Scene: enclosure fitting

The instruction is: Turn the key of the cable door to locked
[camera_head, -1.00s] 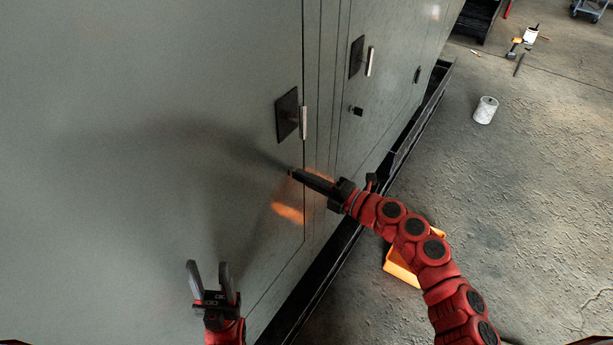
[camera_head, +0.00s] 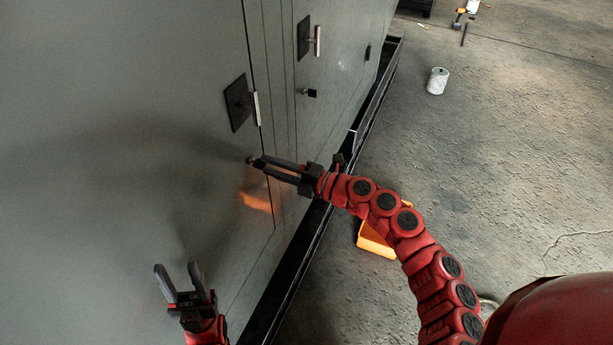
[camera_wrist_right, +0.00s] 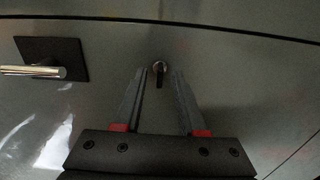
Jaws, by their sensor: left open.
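The key (camera_wrist_right: 159,72) is a small dark piece in a round metal lock on the grey cabinet door (camera_head: 120,90). In the right wrist view it sits between the fingertips of my right gripper (camera_wrist_right: 158,74), with a gap on both sides. In the head view the right gripper (camera_head: 256,163) reaches the door below the black handle plate (camera_head: 238,103), and its fingers partly hide the key. My left gripper (camera_head: 178,270) is open and empty, low in front of the door. The handle plate also shows in the wrist view (camera_wrist_right: 70,50).
A neighbouring door carries another handle plate (camera_head: 304,37) and a small black knob or key (camera_head: 311,93). A black plinth edge (camera_head: 300,255) runs along the cabinet foot.

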